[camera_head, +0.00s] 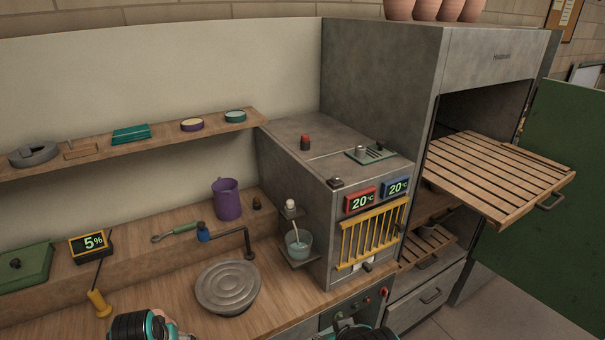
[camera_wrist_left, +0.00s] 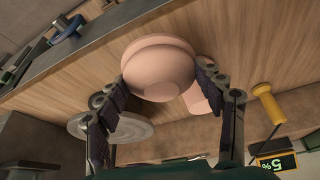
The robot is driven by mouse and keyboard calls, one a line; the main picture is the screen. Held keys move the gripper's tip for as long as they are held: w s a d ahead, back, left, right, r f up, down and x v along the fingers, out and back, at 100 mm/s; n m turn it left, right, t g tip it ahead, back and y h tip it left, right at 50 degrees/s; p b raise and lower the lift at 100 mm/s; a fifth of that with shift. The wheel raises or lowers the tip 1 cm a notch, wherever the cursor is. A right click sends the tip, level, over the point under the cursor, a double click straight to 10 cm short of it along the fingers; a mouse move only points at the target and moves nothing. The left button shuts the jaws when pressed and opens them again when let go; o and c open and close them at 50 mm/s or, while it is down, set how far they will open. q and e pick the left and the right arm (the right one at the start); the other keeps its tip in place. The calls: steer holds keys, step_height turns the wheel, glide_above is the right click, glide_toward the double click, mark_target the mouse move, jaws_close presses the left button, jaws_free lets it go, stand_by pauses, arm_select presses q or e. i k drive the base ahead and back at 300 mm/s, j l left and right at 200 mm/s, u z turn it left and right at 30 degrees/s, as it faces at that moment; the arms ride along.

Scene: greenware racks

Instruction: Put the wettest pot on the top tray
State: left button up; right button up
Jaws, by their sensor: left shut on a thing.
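A pinkish clay pot (camera_wrist_left: 160,70) is between the fingers of my left gripper (camera_wrist_left: 162,80) in the left wrist view, and the gripper is shut on it. A second pale pink piece (camera_wrist_left: 196,100) shows partly behind it. The top tray (camera_head: 500,170), of wooden slats, is pulled out of the grey cabinet at the right and looks empty. A moisture meter (camera_head: 92,243) reads 5%. Part of my right arm shows at the bottom edge; its fingers are not visible.
A grey box (camera_head: 300,170) with two 20°C displays stands before the cabinet. A lower slatted tray (camera_head: 425,246) sits below. Several pots (camera_head: 430,10) stand on top.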

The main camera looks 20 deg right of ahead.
mark_target(504, 175)
steer(key=l, duration=0.8)
steer(key=l+u, duration=0.15)
steer(key=l, duration=0.6)
steer(key=k+l, duration=0.15)
steer(key=l, duration=0.65)
steer(key=l+u, duration=0.1)
steer(key=l, duration=0.65)
